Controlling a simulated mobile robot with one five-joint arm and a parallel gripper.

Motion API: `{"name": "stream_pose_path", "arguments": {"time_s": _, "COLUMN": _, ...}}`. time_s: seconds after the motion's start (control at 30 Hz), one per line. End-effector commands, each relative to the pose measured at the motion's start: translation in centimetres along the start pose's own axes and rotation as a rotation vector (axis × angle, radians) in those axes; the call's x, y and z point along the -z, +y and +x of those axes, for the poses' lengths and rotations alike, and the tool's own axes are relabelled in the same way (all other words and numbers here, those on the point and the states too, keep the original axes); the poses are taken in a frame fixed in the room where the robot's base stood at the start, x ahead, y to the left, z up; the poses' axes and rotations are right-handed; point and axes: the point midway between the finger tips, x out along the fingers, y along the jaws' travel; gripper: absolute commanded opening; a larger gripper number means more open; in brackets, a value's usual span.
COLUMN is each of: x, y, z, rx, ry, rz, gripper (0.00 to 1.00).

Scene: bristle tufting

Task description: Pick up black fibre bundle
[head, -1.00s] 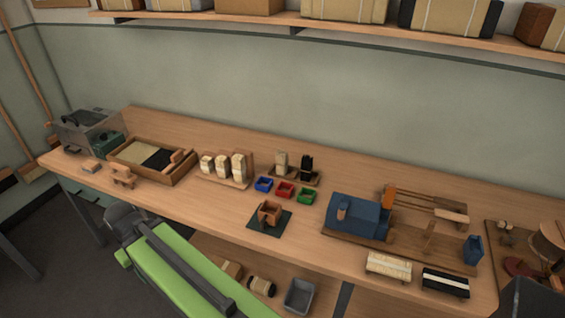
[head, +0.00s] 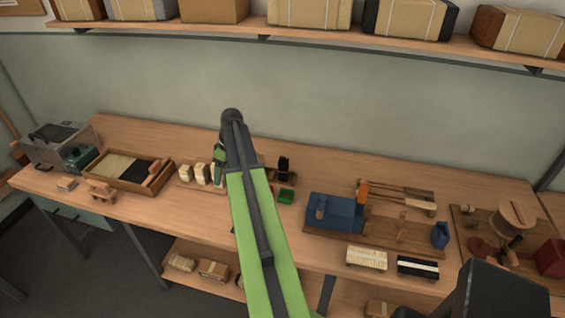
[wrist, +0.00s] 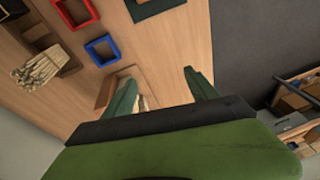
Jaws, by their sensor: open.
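The black fibre bundle (head: 284,165) stands upright in a wooden holder towards the back of the bench, just right of my raised arm in the head view. A dark shape at the top left corner of the wrist view may be part of it. My gripper (wrist: 163,92) is open, its two green fingers apart, with nothing held between them. It is over the bench, left of the black bundle. In the head view my arm hides most of it.
A blue tray (wrist: 102,50) and a red tray (wrist: 76,12) lie near the gripper. A green tray (head: 286,195) sits in front of the black bundle. Several pale blocks (head: 201,172) stand left of my arm. A blue machine (head: 335,213) stands to the right.

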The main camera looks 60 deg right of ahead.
Motion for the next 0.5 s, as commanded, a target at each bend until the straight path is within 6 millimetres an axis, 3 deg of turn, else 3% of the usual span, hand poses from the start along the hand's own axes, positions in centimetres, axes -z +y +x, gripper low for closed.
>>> {"name": "stream_pose_path", "arguments": {"time_s": 0.03, "x": -2.5, "y": 5.8, "z": -3.7, "rx": -0.008, "ry": 0.033, "rz": -0.004, "gripper": 0.67}}
{"name": "stream_pose_path", "arguments": {"time_s": 0.1, "x": -6.9, "y": 11.6, "z": -6.9, "rx": -0.023, "ry": 0.079, "rz": -0.038, "gripper": 0.67}}
{"name": "stream_pose_path", "arguments": {"time_s": 0.2, "x": -12.8, "y": 17.6, "z": -10.5, "rx": -0.052, "ry": 0.129, "rz": -0.081, "gripper": 0.67}}
{"name": "stream_pose_path", "arguments": {"time_s": 0.33, "x": -18.1, "y": 21.6, "z": -13.2, "rx": -0.083, "ry": 0.164, "rz": -0.120, "gripper": 0.67}}
{"name": "stream_pose_path", "arguments": {"time_s": 0.5, "x": -19.9, "y": 22.7, "z": -13.8, "rx": -0.095, "ry": 0.176, "rz": -0.138, "gripper": 0.67}}
